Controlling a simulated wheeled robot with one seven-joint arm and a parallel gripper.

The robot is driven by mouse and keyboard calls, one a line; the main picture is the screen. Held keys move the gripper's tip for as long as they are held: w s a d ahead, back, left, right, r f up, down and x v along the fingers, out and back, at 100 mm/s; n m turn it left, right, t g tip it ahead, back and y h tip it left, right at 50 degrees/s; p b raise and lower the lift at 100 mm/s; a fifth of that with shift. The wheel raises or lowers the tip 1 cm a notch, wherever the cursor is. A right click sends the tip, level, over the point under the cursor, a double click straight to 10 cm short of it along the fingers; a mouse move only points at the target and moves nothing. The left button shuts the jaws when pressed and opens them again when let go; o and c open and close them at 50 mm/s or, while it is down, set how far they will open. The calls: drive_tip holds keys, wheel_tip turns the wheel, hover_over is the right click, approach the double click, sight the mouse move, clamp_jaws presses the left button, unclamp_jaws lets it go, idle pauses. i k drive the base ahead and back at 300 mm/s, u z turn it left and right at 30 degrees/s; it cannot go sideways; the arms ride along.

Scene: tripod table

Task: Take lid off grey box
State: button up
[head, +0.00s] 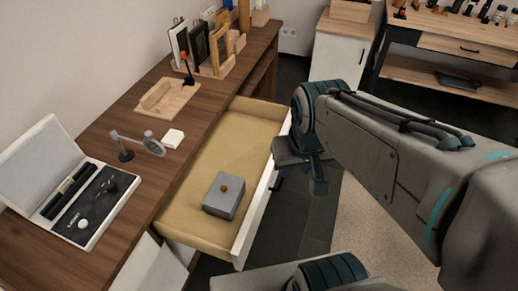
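The grey box (219,207) sits inside the open drawer (232,146), towards its near end and close to its white front panel. Its flat grey lid (231,196) is on it, with a small round brown knob (224,188) in the middle. My gripper (302,182) hangs over the outer side of the drawer front, to the upper right of the box and apart from it. It points down. Its fingers are small and dark here, and I cannot tell whether they are open or shut.
The wooden desk (118,118) holds an open white case (62,222), a magnifier stand (126,154), a wooden tray (168,98) and several frames. The rest of the drawer is empty. A white cabinet (338,64) and a workbench (455,42) stand behind.

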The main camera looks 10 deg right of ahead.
sight(224, 192)
drive_tip(key=k, duration=0.5)
drive_tip(key=z, duration=1.35)
drive_tip(key=i, duration=1.85)
drive_tip(key=u, duration=2.9)
drive_tip(key=i, duration=0.5)
